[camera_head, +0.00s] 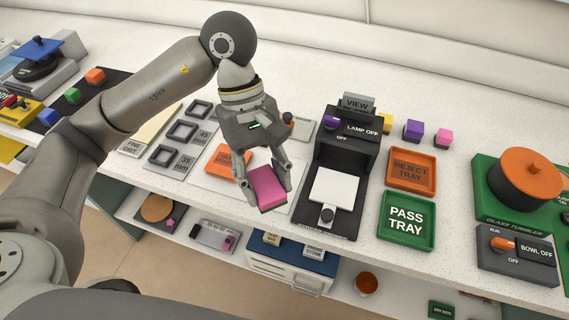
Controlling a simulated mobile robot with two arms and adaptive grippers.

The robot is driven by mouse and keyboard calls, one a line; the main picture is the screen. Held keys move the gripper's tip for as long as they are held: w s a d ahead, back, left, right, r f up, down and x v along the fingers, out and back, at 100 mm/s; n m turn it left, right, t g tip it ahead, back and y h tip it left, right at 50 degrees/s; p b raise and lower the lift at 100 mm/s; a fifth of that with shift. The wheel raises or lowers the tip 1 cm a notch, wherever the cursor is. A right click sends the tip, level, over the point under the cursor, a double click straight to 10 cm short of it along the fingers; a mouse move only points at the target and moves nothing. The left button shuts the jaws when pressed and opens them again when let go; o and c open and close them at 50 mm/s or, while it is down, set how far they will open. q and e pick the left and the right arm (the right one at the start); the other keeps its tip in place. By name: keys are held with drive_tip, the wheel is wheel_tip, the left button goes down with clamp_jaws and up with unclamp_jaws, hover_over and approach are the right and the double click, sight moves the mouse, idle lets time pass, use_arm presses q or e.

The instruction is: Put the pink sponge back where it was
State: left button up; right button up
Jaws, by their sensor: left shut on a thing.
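The sponge is over the pale board (210,178) on the counter, left of the black lamp viewer (335,165). I cannot tell whether it touches the board. An orange piece (224,163) lies on the board to the left, partly hidden by my gripper. My right gripper is not in view.
The orange reject tray (411,184) and green pass tray (396,238) look empty, right of the viewer. Small cubes (413,130) stand behind them. A glass tumbler (526,182) is at far right. Dark square frames (182,132) lie left. Shelves (190,245) sit below the counter.

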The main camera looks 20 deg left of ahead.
use_arm(q)
drive_tip(key=w+f+p, duration=0.1)
drive_tip(key=w+f, duration=0.1)
drive_tip(key=w, duration=0.1)
drive_tip(key=w+f+p, duration=0.1)
drive_tip(key=w+f, duration=0.1)
drive_tip(key=w, duration=0.1)
drive_tip(key=w+f+p, duration=0.1)
drive_tip(key=w+f, duration=0.1)
drive_tip(key=w, duration=0.1)
drive_tip(key=shift+w+a+f, duration=0.1)
drive_tip(key=shift+a+f, duration=0.05)
drive_tip(key=shift+f, duration=0.25)
drive_tip(key=shift+w+f, duration=0.6)
drive_tip(key=shift+f, duration=0.2)
wheel_tip(320, 180, down, 3)
drive_tip(key=shift+r+p, duration=0.1)
drive_tip(key=shift+p, duration=1.05)
drive_tip(key=shift+f+b, duration=0.35)
drive_tip(key=o, duration=0.9)
drive_tip(key=shift+a+r, duration=0.1)
